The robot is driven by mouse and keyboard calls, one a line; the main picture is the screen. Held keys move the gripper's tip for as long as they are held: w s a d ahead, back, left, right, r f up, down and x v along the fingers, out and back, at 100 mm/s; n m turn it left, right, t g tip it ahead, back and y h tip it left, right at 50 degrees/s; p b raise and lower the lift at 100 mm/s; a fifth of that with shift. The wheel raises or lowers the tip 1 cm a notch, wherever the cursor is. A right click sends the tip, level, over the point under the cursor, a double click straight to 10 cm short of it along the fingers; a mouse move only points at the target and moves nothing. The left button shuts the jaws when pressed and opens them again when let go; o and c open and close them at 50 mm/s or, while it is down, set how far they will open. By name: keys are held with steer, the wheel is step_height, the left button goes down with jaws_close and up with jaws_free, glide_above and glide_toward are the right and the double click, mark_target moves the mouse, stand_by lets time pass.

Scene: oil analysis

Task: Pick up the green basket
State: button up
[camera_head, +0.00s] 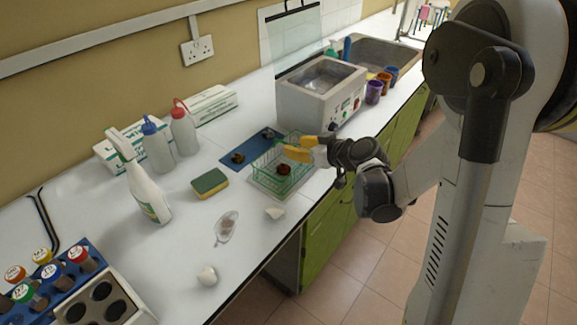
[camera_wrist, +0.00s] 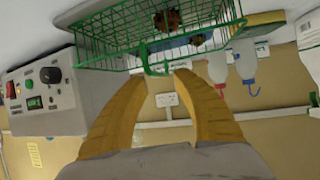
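The green basket (camera_head: 268,172), of wire mesh, stands upright on the counter in the head view, with a dark red-brown item (camera_head: 284,169) inside. It fills the top of the upside-down wrist view (camera_wrist: 100,40). My gripper (camera_head: 287,147) has yellow fingers that reach over the basket's right side from the right. In the wrist view my gripper (camera_wrist: 162,77) shows its fingers apart, with a green wire part of the basket's near edge (camera_wrist: 155,66) around the gap between the tips. I cannot tell whether the fingers touch the wire.
A grey water bath (camera_head: 312,105) stands just behind the basket, and a blue mat (camera_head: 240,148) lies beside it. A sponge (camera_head: 209,183), bottles (camera_head: 157,148) and a glass dish (camera_head: 227,226) are to the left. The front counter between dish and sponge is mostly clear.

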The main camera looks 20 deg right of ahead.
steer(key=b+x, duration=0.1)
steer(key=x, duration=0.3)
steer(key=shift+f, duration=0.1)
steer(key=shift+s, duration=0.1)
jaws_close()
steer(key=shift+r, duration=0.25)
